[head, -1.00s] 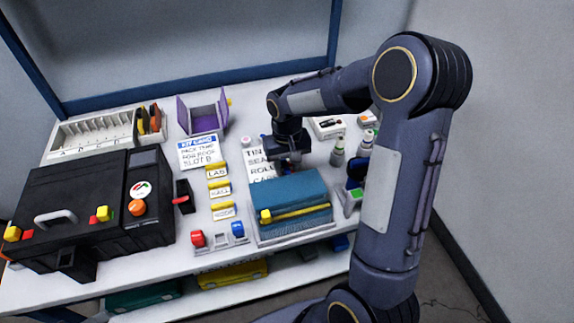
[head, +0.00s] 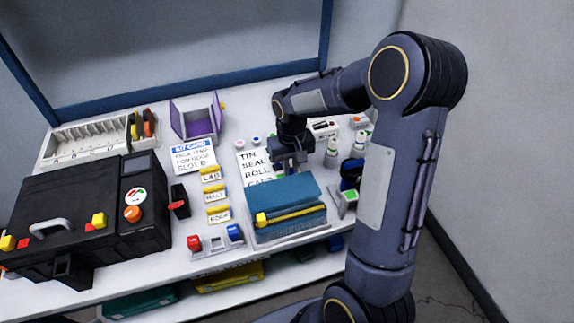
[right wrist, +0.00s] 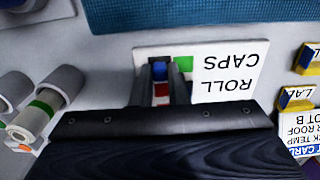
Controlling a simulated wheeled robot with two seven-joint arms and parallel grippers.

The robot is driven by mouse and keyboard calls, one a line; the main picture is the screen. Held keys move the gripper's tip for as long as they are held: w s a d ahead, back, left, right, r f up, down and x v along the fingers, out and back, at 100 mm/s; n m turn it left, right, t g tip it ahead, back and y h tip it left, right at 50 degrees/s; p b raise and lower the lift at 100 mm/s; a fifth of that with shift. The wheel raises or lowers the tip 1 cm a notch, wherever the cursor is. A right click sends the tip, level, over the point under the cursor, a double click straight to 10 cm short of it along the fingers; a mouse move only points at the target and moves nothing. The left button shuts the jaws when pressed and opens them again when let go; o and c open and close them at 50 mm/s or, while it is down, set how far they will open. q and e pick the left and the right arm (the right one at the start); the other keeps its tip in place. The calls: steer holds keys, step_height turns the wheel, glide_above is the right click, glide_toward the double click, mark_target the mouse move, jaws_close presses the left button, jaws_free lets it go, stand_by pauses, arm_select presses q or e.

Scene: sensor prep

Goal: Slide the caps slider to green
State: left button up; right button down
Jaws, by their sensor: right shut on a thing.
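The white slider panel (head: 255,168) lies behind the blue binder on the table. Its labels read TIN, SEAL, ROLL and CAPS in the head view. In the right wrist view the panel (right wrist: 222,52) is upside down, with CAPS above ROLL. My right gripper (head: 290,167) is over the panel's right side. In the right wrist view its fingers (right wrist: 160,75) are shut on the blue caps slider (right wrist: 160,67). A green patch (right wrist: 184,65) shows beside it, toward the label. A red patch shows between the fingers in the ROLL row. My left gripper is out of view.
A blue binder (head: 285,197) stands just in front of the panel. Bottles (head: 333,152) stand to its right. Yellow-clipped label cards (head: 213,192) and a purple holder (head: 196,118) are to the left. A black case (head: 75,205) fills the table's left.

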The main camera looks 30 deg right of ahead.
mark_target(292, 168)
steer(key=c, duration=1.4)
jaws_free()
steer(key=shift+d, duration=0.25)
step_height(292, 168, up, 8)
steer(key=shift+f+p, duration=0.1)
steer(key=shift+p, duration=1.1)
